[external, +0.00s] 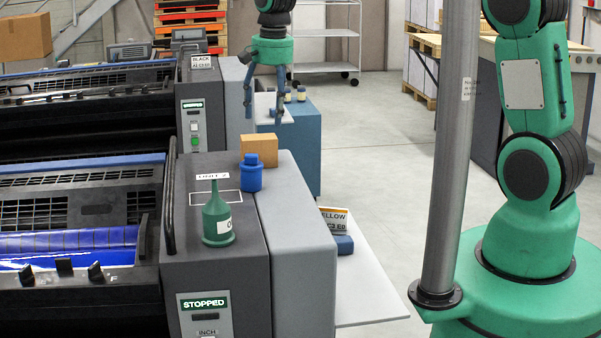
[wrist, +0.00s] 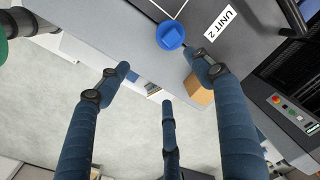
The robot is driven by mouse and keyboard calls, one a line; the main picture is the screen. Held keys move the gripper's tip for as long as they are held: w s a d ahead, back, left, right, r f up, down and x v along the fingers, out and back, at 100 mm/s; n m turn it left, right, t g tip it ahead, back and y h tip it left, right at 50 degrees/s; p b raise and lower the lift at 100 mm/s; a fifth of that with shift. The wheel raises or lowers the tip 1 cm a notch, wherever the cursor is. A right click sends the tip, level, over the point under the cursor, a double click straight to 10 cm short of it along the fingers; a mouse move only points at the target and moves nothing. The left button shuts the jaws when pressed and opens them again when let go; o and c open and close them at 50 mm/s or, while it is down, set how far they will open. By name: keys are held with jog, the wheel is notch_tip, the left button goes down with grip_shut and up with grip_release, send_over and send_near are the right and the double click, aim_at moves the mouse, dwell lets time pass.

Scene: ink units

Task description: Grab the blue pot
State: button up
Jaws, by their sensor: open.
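The blue pot (external: 252,176) is a small round jar with a lid, standing upright on top of the grey press unit (external: 290,185). In the wrist view the blue pot (wrist: 170,36) shows from above, between the left and right fingers and beyond their tips. My gripper (external: 265,112) has dark blue fingers, spread apart and empty. In the external view it hangs above and behind the pot, near the far unit. In the wrist view the gripper (wrist: 160,75) has its right fingertip close to the pot's edge; I cannot tell whether they touch.
A tan box (external: 260,147) stands just behind the pot; it also shows beside the right finger in the wrist view (wrist: 198,92). A green long-necked bottle (external: 217,218) stands in front, near a white outlined square.

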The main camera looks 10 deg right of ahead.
send_over(251, 155)
notch_tip(251, 155, down, 4)
jog(key=shift+d+r+p, duration=0.1)
jog(key=shift+d+p, duration=0.05)
jog(key=shift+p, duration=0.2)
jog(key=shift+f, duration=4.3)
jog(key=shift+w+a+f+p, duration=0.1)
jog(key=shift+f+p, duration=0.05)
jog(key=shift+f, duration=1.15)
jog(key=shift+a+f+p, duration=0.1)
jog(key=shift+f+p, duration=0.05)
jog(key=shift+f, duration=1.15)
jog(key=shift+c, duration=0.5)
grip_shut()
